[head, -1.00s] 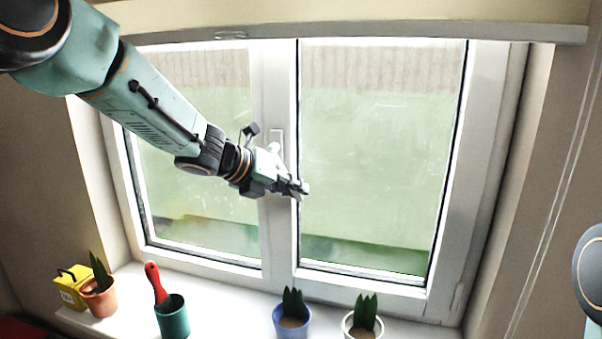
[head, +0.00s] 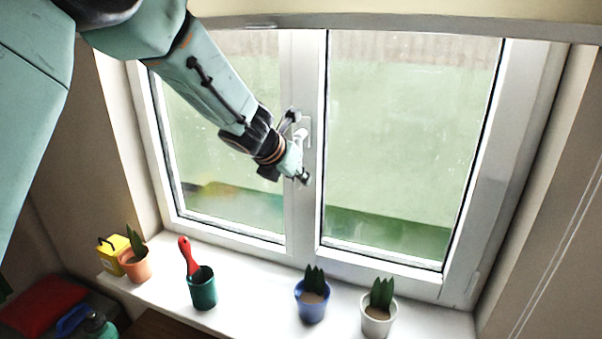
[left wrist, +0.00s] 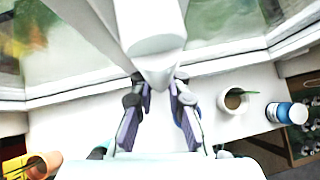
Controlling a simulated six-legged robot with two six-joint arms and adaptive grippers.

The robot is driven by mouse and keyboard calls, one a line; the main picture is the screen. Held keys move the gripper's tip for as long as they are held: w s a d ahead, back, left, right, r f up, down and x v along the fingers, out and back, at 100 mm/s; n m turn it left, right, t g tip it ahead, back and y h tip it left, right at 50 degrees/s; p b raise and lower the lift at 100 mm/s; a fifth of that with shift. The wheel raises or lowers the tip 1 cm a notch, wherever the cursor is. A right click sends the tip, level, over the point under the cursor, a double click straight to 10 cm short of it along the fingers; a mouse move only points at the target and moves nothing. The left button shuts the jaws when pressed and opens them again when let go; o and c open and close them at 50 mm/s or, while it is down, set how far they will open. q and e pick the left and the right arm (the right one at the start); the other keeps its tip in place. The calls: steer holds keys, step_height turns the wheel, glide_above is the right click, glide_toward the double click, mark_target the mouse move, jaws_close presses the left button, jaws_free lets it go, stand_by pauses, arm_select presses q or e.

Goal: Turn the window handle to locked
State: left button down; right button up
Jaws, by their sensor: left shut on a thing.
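The white window handle (head: 301,134) is on the middle upright of the white window frame. Its upper part shows in the head view; its lever is mostly hidden by my left gripper (head: 303,177), just below the handle's base. In the left wrist view the white handle (left wrist: 155,45) comes down from the top between the two dark fingers of my left gripper (left wrist: 157,95), which is shut on it. I cannot tell the lever's exact angle. My right gripper is in no view.
The white sill (head: 252,312) below holds a yellow box (head: 112,255), a terracotta pot (head: 135,268), a green pot (head: 203,290) with a red-handled tool, a blue pot (head: 312,304) and a white pot (head: 378,320). Red and blue-green items lie low at left.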

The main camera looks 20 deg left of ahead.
arm_select(q)
steer(key=shift+w+r, duration=0.1)
steer(key=shift+r, duration=0.05)
steer(key=c, duration=1.8)
jaws_free()
steer(key=o, duration=0.5)
steer(key=shift+a, duration=0.15)
